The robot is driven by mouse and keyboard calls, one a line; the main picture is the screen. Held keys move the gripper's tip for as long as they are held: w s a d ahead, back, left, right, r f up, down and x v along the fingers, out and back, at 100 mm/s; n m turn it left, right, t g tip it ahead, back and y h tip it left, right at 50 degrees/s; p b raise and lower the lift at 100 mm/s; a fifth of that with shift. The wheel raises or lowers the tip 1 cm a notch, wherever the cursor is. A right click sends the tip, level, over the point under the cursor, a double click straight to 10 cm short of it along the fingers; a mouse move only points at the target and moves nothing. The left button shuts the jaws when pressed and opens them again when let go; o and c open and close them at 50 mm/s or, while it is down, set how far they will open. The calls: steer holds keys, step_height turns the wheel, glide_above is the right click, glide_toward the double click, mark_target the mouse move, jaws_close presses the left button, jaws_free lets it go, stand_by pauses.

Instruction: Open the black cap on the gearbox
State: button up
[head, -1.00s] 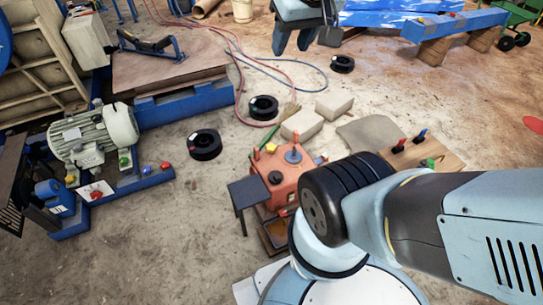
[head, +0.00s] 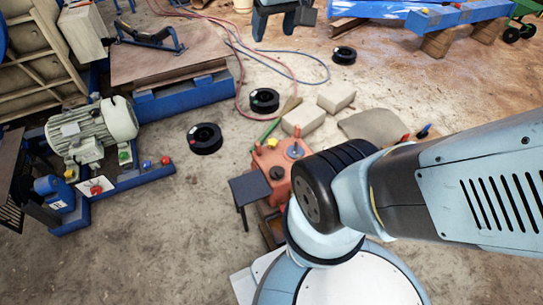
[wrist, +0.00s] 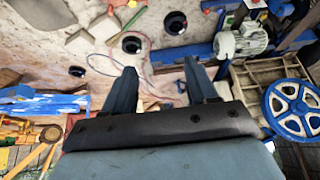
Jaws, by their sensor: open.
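The orange gearbox (head: 262,160) stands on the floor near the middle of the head view, partly hidden behind my arm. Its black cap (head: 277,173) sits on top, near the front. A yellow knob (head: 271,143) and a blue-grey knob (head: 295,150) stand beside it. My gripper (head: 282,28) is at the top edge of the head view, well beyond the gearbox and partly cut off. In the wrist view my gripper (wrist: 160,68) is open, with nothing between its two fingers. An orange patch at that view's top edge may be the gearbox; the cap cannot be made out there.
A small dark table (head: 255,190) stands left of the gearbox. Black spools (head: 204,138), pale blocks (head: 303,120) and a grey sack (head: 374,129) lie on the floor. A green motor (head: 92,132) on a blue frame is at left. Red and blue hoses (head: 285,70) cross the floor behind.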

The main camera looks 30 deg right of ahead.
steer(key=w+d+f+g, duration=0.1)
steer(key=w+f, duration=0.4)
steer(key=w, duration=0.2)
steer(key=w+d+f+g, duration=0.1)
steer(key=w+d+f, duration=0.1)
steer(key=w+f, duration=0.4)
steer(key=w+d+f+g, duration=0.1)
steer(key=w+d+f, duration=0.1)
steer(key=w+f, duration=0.4)
steer(key=w+d+f, duration=0.2)
steer(key=w+f, duration=0.2)
steer(key=f, duration=0.5)
steer(key=g, duration=0.2)
glide_above(279, 172)
step_height(279, 172, down, 39)
step_height(279, 172, down, 12)
steer(key=shift+f, duration=0.15)
steer(key=shift+c, duration=0.3)
jaws_close()
